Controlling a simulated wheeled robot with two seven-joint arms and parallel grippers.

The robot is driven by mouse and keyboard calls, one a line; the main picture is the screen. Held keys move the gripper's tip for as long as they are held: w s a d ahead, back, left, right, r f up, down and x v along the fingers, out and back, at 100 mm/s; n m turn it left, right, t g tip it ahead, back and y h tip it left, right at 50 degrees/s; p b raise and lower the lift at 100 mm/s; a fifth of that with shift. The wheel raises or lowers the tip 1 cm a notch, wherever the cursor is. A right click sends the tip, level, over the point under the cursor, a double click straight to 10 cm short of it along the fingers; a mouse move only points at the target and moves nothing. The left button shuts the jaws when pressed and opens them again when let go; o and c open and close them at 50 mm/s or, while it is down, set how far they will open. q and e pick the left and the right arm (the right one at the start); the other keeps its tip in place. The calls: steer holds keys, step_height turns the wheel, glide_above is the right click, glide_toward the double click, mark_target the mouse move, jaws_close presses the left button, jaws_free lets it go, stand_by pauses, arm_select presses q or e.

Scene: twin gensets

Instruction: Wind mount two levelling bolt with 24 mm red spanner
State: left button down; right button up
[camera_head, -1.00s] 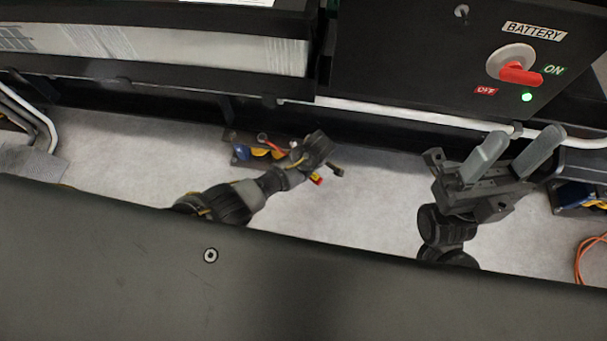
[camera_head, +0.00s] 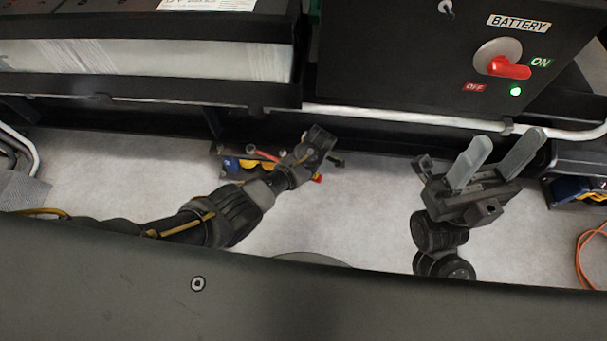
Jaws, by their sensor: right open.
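My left gripper (camera_head: 322,160) is low over the floor in front of the dark frame, and its own wrist hides most of its fingers, so its grip is unclear. A red and yellow piece (camera_head: 318,178) shows just beside it; I cannot tell what it belongs to. A thin red item (camera_head: 264,155), perhaps the red spanner, lies among small coloured parts left of the gripper. My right gripper (camera_head: 502,150) is open and empty, fingers pointing up, in front of the battery box. I cannot make out mount two's levelling bolt.
The battery box (camera_head: 410,60) has a red switch (camera_head: 509,68) and a lit green lamp. A white pipe (camera_head: 400,115) runs along the frame. Blue and yellow parts (camera_head: 571,189) and an orange cable (camera_head: 584,255) are at the right. Pale floor (camera_head: 370,215) is clear between my arms.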

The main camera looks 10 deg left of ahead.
arm_select(q)
steer(key=shift+w+a+r, duration=0.1)
steer(key=shift+w+a, duration=0.1)
steer(key=shift+p, duration=0.3)
steer(key=shift+s, duration=0.1)
stand_by(0.3)
steer(key=shift+s+a+p, duration=0.2)
steer(key=shift+s+p, duration=0.2)
steer(key=shift+p, duration=0.35)
steer(key=c, duration=1.6)
jaws_free()
jaws_close()
